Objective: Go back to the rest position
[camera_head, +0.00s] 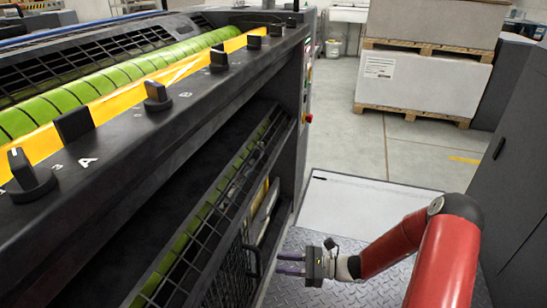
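My gripper (290,264) is at the lower middle of the head view, at the end of my red arm, which comes in from the lower right. Its two dark fingers point left toward the machine and stand apart with a gap between them. I see nothing between them. The fingertips are close to the handle (254,262) on the lower mesh guard (232,270) of the machine; I cannot tell whether they touch it.
The dark printing machine (180,128) with several black knobs fills the left. A dark cabinet (520,190) stands at the right. A white panel (355,212) lies on the floor beyond the metal tread plate. Stacked pallets (425,82) stand at the back; the floor between is clear.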

